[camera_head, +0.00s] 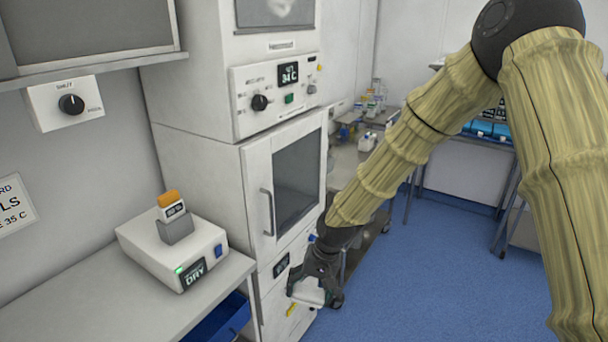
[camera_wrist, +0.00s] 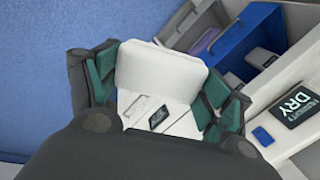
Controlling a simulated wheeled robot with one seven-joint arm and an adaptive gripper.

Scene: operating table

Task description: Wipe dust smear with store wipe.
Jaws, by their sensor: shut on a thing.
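My gripper (camera_head: 318,290) hangs low in front of the lower part of the white cabinet, at the end of my sleeved arm. It is shut on a white, rounded pad, which I take for the wipe (camera_head: 306,292). In the wrist view the wipe (camera_wrist: 160,72) sits between the green-lined fingers of my gripper (camera_wrist: 158,90). I cannot make out a definite dust smear. A pale patch shows on the dark upper window (camera_head: 285,12), cut by the frame's top edge, and I cannot tell whether it is dust or a reflection.
The white cabinet (camera_head: 255,190) has a door handle (camera_head: 267,212) that sticks out. A bench (camera_head: 75,305) at left carries a white device (camera_head: 172,252) marked DRY. A blue drawer (camera_head: 220,320) stands open below it. Blue floor (camera_head: 430,285) is clear at right.

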